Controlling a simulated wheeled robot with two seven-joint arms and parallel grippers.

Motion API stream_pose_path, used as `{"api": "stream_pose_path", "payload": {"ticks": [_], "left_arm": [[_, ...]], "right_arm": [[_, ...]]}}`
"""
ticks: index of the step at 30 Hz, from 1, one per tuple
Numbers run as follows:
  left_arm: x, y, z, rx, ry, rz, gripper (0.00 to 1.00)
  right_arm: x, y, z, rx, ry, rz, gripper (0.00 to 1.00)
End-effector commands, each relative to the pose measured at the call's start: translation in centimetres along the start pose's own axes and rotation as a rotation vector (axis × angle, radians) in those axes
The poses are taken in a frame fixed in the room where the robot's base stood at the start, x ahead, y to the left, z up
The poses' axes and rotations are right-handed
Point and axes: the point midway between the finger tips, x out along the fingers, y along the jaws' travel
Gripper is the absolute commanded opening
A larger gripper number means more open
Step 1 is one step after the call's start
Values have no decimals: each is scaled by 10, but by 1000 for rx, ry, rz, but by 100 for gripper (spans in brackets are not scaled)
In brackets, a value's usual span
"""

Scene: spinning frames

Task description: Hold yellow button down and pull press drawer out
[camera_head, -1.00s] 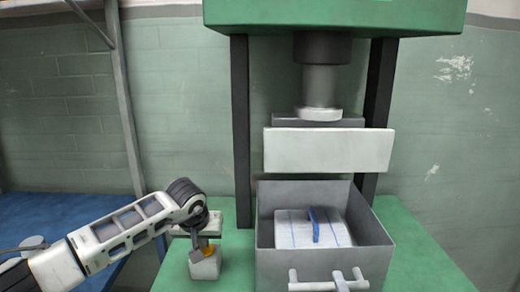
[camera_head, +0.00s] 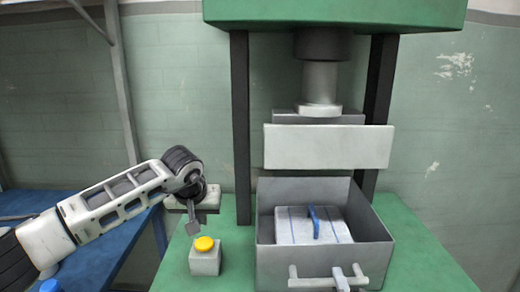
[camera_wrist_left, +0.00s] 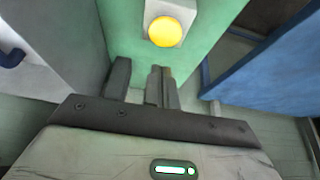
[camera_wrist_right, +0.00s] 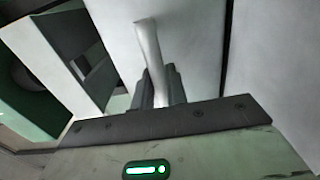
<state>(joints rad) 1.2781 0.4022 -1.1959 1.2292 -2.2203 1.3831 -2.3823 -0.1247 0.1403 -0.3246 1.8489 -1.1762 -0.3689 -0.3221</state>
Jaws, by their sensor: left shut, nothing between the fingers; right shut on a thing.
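The yellow button (camera_head: 204,243) sits on a small light box (camera_head: 205,263) on the green press table, left of the drawer. My left gripper (camera_head: 194,229) is shut and empty, slightly above and behind the button, apart from it. In the left wrist view, the button (camera_wrist_left: 165,31) shows beyond the shut fingers (camera_wrist_left: 158,72). The grey press drawer (camera_head: 320,263) stands out in front of the press, open at the top. In the right wrist view, my right gripper (camera_wrist_right: 160,82) is shut on the drawer handle (camera_wrist_right: 149,45). In the head view the right arm is mostly out of frame.
A light block (camera_head: 290,226) with a blue grip lies in the drawer. The white press plate (camera_head: 328,147) hangs above, between dark columns. A blue table (camera_head: 95,245) stands at the left. Free green table top (camera_head: 425,255) lies right of the drawer.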

Motion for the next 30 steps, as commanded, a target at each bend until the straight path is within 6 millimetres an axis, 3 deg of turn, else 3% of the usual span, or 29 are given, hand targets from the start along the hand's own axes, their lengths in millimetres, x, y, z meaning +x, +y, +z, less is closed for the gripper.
{"api": "stream_pose_path", "payload": {"ticks": [12, 30], "left_arm": [[-4, 0, 1, 1, 0, 0, 0], [-49, 0, 39, 1, 1, 0, 0]], "right_arm": [[0, 0, 0, 0, -1, 0, 0], [0, 0, 0, 0, -1, 0, 0]]}}
